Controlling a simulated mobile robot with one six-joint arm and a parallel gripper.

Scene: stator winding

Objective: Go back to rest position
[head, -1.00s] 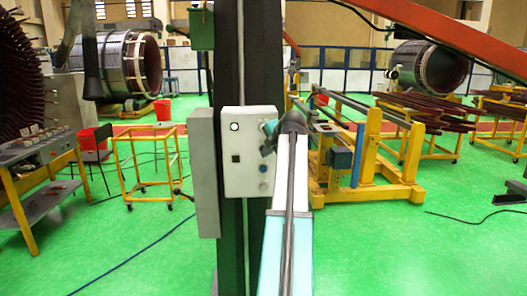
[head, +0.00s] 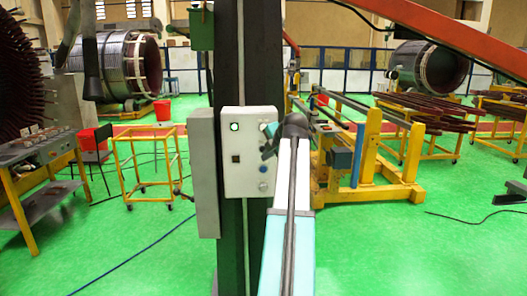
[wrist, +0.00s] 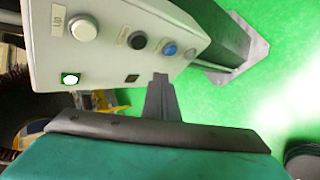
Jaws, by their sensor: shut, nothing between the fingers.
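My gripper (wrist: 160,78) is shut and empty in the wrist view, its dark narrow fingertips pointing at the lower edge of a white control box (wrist: 125,62). Whether the fingertips touch the box cannot be told. The box shows a white button (wrist: 83,28) with an "UP" label beside it, a black button (wrist: 137,40), a blue button (wrist: 169,48) and a lit green-white square (wrist: 70,79). In the head view the control box (head: 238,178) is mounted on a dark column. My arm reaches to its right side, and the gripper's fingertips are hard to make out there.
The dark column (head: 231,60) stands straight ahead. A yellow frame cart (head: 147,131) is to the left, and a yellow rack (head: 372,185) stands to the right beyond my arm. An orange beam (head: 440,38) crosses the upper right. Green floor is open on both sides.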

